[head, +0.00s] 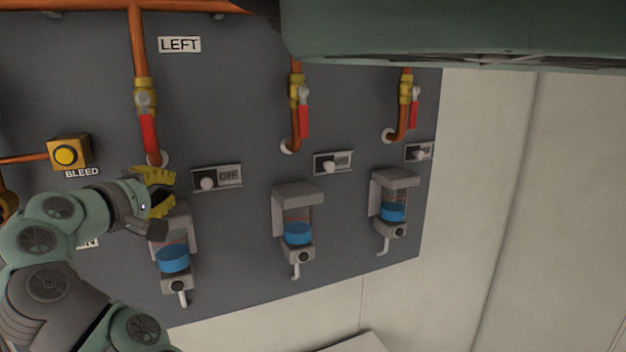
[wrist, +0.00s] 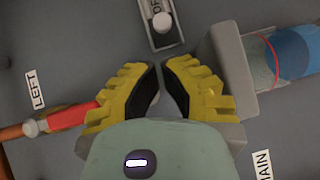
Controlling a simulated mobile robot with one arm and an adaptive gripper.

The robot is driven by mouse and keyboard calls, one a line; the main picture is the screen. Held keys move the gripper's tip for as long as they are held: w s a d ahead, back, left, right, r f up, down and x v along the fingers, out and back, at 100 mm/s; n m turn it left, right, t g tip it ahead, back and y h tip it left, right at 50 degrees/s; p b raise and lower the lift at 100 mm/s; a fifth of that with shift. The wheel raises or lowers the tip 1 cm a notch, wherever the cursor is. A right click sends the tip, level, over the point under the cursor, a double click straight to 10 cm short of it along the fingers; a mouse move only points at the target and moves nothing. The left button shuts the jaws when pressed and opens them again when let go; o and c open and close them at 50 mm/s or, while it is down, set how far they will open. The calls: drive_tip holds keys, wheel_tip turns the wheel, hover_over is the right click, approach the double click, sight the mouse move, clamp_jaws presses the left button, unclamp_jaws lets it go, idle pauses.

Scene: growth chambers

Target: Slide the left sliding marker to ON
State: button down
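The left sliding marker (head: 217,179) is a grey framed slot below the LEFT pipe. Its round white knob (head: 207,183) sits at the slot's left end, and OFF shows to the right of it. In the wrist view the marker's frame (wrist: 150,32) is at the top, with its knob (wrist: 162,22) just beyond the fingertips. My gripper (head: 172,190) has yellow fingers with dark pads and is to the left of the marker, apart from the knob. In the wrist view its fingertips (wrist: 160,65) are close together, with a narrow empty gap between them.
A dispenser with blue contents (head: 173,258) stands just below my gripper, and shows at the right in the wrist view (wrist: 292,54). A red valve handle (head: 149,134) hangs above. The BLEED button (head: 66,155) is to the left. Two similar stations are to the right.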

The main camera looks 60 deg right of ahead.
sight(229, 172)
drive_tip(key=p+x, duration=0.2)
drive_tip(key=x, duration=0.1)
drive_tip(key=p+x, duration=0.1)
drive_tip(key=shift+d+r, duration=0.25)
drive_tip(key=shift+d, duration=0.05)
drive_tip(key=shift+w+d+f+p, duration=0.25)
drive_tip(key=shift+w+d+p, duration=0.1)
drive_tip(key=shift+d+p, duration=0.25)
drive_tip(key=shift+s+d+f, duration=0.1)
drive_tip(key=shift+s+d, duration=0.05)
drive_tip(key=shift+d, duration=0.1)
drive_tip(key=s+d, duration=0.1)
drive_tip(key=d+b, duration=0.1)
drive_tip(key=s+d, duration=0.1)
drive_tip(key=d, duration=0.1)
drive_tip(key=shift+s+d, duration=0.1)
drive_tip(key=shift+s, duration=0.25)
